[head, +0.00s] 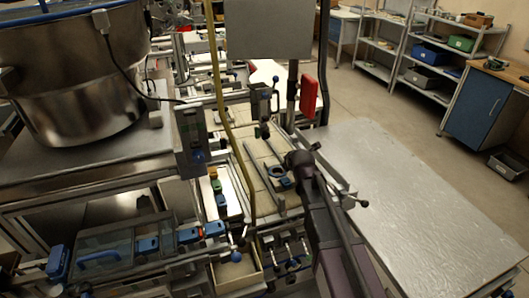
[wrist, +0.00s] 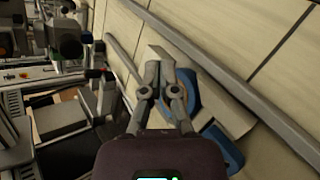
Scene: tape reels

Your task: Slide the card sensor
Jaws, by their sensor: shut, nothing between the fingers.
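My gripper (head: 298,160) is over the light tiled panel (head: 262,150) in the head view. In the wrist view my gripper (wrist: 167,76) has its fingertips together, with nothing held between them. A grey block with a blue ring (wrist: 190,92) lies under and just right of the fingers; the fingers partly cover it. It also shows as a blue ringed part (head: 279,180) in the head view. Whether this part is the card sensor, and whether the fingers touch it, I cannot tell.
A long grey rail (wrist: 232,80) runs diagonally beside the block in the wrist view. Dark boxes and small knobs (wrist: 68,46) crowd the left. In the head view, a bare metal table (head: 420,205) is at right and a steel pot (head: 75,100) at left.

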